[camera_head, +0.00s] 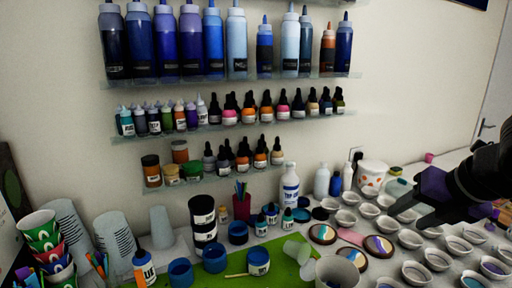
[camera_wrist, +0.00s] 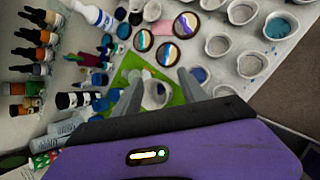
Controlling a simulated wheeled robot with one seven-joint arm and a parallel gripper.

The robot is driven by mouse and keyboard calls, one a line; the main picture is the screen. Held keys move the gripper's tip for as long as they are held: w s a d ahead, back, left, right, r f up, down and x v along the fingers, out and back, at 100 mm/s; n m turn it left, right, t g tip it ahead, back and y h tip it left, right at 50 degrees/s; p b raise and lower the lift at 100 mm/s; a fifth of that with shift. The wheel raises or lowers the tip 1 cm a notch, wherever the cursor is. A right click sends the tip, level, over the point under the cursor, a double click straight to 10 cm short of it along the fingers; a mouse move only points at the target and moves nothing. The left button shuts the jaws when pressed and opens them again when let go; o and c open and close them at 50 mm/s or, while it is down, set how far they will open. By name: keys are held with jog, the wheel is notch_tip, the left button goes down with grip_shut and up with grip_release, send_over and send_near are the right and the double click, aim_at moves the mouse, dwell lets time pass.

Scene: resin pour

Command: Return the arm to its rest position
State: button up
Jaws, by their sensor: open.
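My gripper (camera_head: 412,205) is at the right of the head view, raised above the table with the rows of small bowls. In the wrist view its two grey fingers (camera_wrist: 160,92) stand apart with nothing held between them. A white cup (camera_wrist: 154,94) on the green mat (camera_wrist: 126,70) shows beyond and between the fingers, below them. My dark arm and purple wrist housing come in from the right edge of the head view.
Small white bowls (camera_head: 411,239) crowd the table's right side. Painted round pieces (camera_head: 378,246), a white bottle (camera_head: 290,186) and blue tubs (camera_head: 214,257) stand nearby. Stacked cups (camera_head: 115,236) are at left. Wall shelves (camera_head: 235,78) hold several bottles. The air around my gripper looks clear.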

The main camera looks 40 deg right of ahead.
jog(key=w+a+r+m+t+h, duration=0.1)
jog(key=w+a+r+m+t, duration=0.1)
jog(key=w+r+m+t, duration=0.55)
jog(key=w+a+r+m+t+h, duration=0.1)
jog(key=w+a+r+m+t, duration=0.25)
jog(key=r+m+t, duration=0.8)
jog(key=s+a+f+m+g+h, duration=0.2)
jog(key=a+f+m, duration=0.25)
jog(key=f, duration=0.35)
jog(key=s+a+f+m+g+h, duration=0.2)
jog(key=a+f+m+g+h, duration=0.1)
jog(key=f+m, duration=0.3)
jog(key=s+a+f+m+g+h, duration=0.2)
jog(key=a+f+m, duration=0.2)
jog(key=f, duration=0.5)
jog(key=s+a+f+n+g+y, duration=0.3)
jog(key=s+a+f+n+y, duration=0.6)
jog(key=s+a+f, duration=0.7)
jog(key=s+f+y, duration=0.1)
jog(key=s+y, duration=0.1)
jog(key=y, duration=0.1)
jog(key=shift+s+f+n+g, duration=0.15)
jog(key=shift+f+n+g, duration=0.15)
jog(key=shift+f+n, duration=0.1)
